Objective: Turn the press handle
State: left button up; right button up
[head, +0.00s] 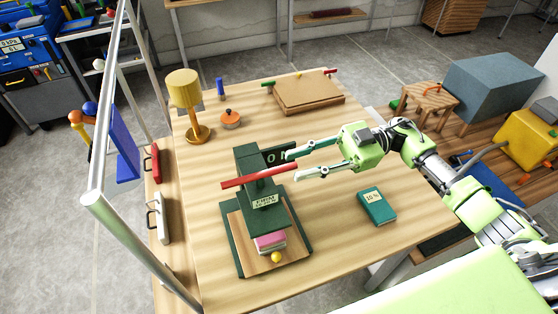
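The press (255,199) is dark green and stands on a green-edged wooden base (237,244) on the table. Its handle is a red bar (242,181) lying across the top, running from lower left to upper right. A small stack of pink-edged sheets or a block (270,241) sits under the press body. My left gripper is not in view.
A teal book (377,207) lies right of the press, and a yellow ball (276,257) is at its front. A yellow lamp (187,100), an orange-lidded pot (230,119) and a wooden board (309,94) stand farther back. A metal frame (128,230) runs along the left edge.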

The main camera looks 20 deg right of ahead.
aim_at(264, 174)
jog(key=a+p, duration=0.1)
jog(key=a, duration=0.3)
jog(key=shift+r, duration=0.1)
jog(key=shift+a, duration=0.3)
jog(key=shift+s+a, duration=0.1)
jog(key=shift+a, duration=0.15)
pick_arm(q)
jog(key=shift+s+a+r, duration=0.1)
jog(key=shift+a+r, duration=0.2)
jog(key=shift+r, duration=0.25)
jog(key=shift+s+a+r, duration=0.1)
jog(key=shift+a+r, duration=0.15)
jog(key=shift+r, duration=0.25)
pick_arm(e)
grip_shut()
